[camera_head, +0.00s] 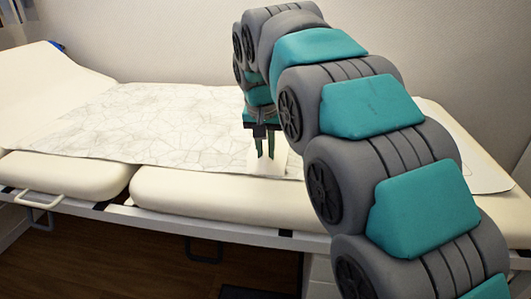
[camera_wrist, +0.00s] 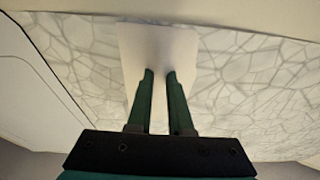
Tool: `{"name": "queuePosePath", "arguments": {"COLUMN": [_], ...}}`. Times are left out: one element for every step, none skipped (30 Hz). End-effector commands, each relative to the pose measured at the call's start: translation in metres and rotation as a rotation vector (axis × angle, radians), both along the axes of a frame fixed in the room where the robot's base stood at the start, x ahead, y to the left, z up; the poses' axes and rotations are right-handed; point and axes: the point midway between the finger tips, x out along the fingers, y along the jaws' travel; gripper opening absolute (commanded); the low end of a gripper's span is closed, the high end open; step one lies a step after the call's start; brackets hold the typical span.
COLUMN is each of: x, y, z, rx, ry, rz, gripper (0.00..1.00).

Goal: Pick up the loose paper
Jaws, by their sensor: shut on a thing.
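The loose paper (camera_head: 281,165) is a small, plain pale sheet at the bed's near edge in the head view. It also shows in the wrist view (camera_wrist: 158,40) as a blank rectangle at the top middle, in front of the patterned sheet. My gripper (camera_head: 265,157) points down at the paper, with its two dark green fingers close together. In the wrist view my gripper (camera_wrist: 160,73) is shut on the paper, with the fingertips over its middle. I cannot tell whether the paper is clear of the bed.
A crinkle-patterned cover sheet (camera_head: 125,115) lies along the cream examination bed (camera_head: 215,200). The bed's raised backrest (camera_head: 45,80) is at the left. A metal handle (camera_head: 40,200) sticks out below the bed's left edge. A wall stands close behind the bed.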

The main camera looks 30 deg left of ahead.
Motion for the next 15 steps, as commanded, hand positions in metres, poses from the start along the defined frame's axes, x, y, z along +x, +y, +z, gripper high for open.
{"name": "queuePosePath", "arguments": {"x": [0.001, 0.001, 0.001, 0.001, 0.001, 0.001, 0.001, 0.001, 0.001, 0.001, 0.001, 0.001, 0.001, 0.001, 0.0], "y": [0.0, 0.0, 0.0, 0.0, 0.0, 0.001, 0.001, 0.001, 0.001, 0.001, 0.001, 0.001, 0.001, 0.001, -0.001], "z": [0.003, 0.005, 0.007, 0.009, 0.011, 0.014, 0.016, 0.018, 0.02, 0.022, 0.024, 0.025, 0.027, 0.028, 0.029], "rx": [0.001, 0.001, 0.002, 0.002, 0.002, 0.002, 0.003, 0.003, 0.002, 0.002, 0.002, 0.001, 0.001, 0.001, 0.001], "ry": [-0.001, -0.001, -0.002, -0.002, -0.003, -0.004, -0.003, -0.003, -0.004, -0.003, -0.003, -0.002, -0.002, -0.002, -0.002], "rz": [-0.001, -0.001, -0.001, -0.001, 0.0, 0.0, 0.001, 0.001, 0.0, 0.0, 0.0, 0.0, 0.0, 0.0, 0.0], "gripper": [0.0, 0.0, 0.0, 0.0, 0.0, 0.0, 0.0, 0.0, 0.0, 0.0, 0.0, 0.0, 0.0, 0.0, 0.0]}}
